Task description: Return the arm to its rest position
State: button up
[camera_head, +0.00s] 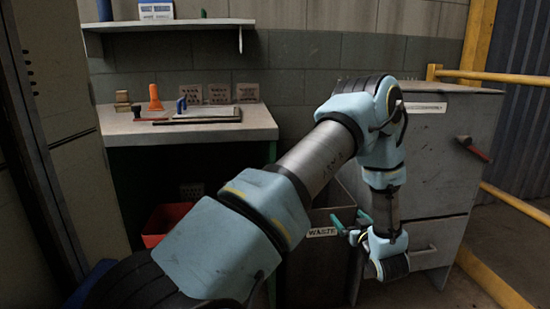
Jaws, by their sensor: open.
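My arm reaches from the bottom left across the middle of the head view, bends at the upper right and hangs down. My gripper (350,224) is at the low end of the arm, with its green fingers apart and nothing seen between them. It is in front of the grey cabinet and near the bin labelled "WASTE" (318,262). I cannot tell whether it is over the bin's opening. Part of the bin is hidden behind my arm.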

jog(key=w+a+r+m+g+h, duration=0.2)
jog(key=a+r+g+h, duration=0.2)
jog(key=a+r+g, duration=0.4)
jog(key=s+a+r+m+g+y, duration=0.1)
jog(key=s+a+r+g, duration=0.15)
jog(key=s+a, duration=0.85)
jog(key=s+a+r+g+y, duration=0.15)
jog(key=s+a+g, duration=0.25)
jog(key=s+a, duration=0.7)
notch_tip(320, 180, up, 23)
jog(key=p, duration=2.3)
jog(key=shift+d+h, duration=0.35)
